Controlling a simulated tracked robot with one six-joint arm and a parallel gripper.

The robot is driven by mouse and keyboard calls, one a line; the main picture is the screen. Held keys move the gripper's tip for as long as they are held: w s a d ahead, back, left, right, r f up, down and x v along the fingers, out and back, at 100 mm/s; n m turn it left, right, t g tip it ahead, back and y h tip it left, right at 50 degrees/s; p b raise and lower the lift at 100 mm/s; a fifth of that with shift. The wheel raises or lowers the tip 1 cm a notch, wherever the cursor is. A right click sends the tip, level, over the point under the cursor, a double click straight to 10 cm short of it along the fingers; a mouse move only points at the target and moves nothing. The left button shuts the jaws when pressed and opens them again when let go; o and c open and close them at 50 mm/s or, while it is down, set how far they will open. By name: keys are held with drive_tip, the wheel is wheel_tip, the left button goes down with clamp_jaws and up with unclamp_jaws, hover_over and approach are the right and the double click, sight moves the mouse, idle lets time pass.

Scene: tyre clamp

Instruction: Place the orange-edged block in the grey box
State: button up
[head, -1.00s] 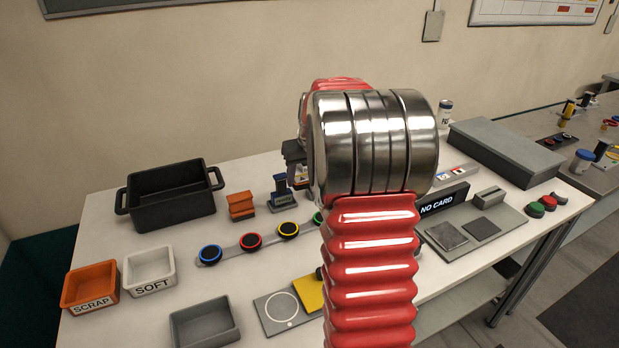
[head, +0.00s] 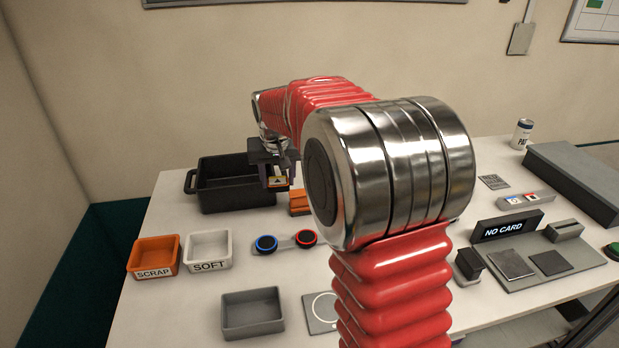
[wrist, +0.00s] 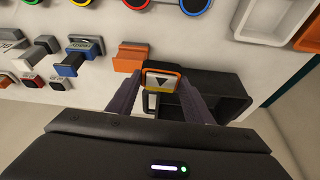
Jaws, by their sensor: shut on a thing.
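My gripper (head: 276,176) is shut on the orange-edged block (head: 278,183). In the wrist view the block (wrist: 161,80) sits between the two fingertips, with a dark triangle on a pale and yellow face and an orange rim. The gripper hangs in the air at the front right of the black two-handled box (head: 225,203). The grey box (head: 252,314) is open and looks empty. It stands on the table nearer to me, in front of the gripper, and I do not make it out in the wrist view.
An orange block-like stand (head: 298,202) is beside the black box, partly hidden by my arm. The orange SCRAP bin (head: 153,258) and white SOFT bin (head: 209,250) stand left of the grey box. A strip with coloured rings (head: 285,243) lies behind it.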

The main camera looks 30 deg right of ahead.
drive_tip(key=a+r, duration=0.2)
drive_tip(key=a, duration=1)
drive_tip(key=shift+w+n, duration=0.3)
drive_tip(key=shift+w, duration=0.05)
drive_tip(key=shift+s, duration=0.1)
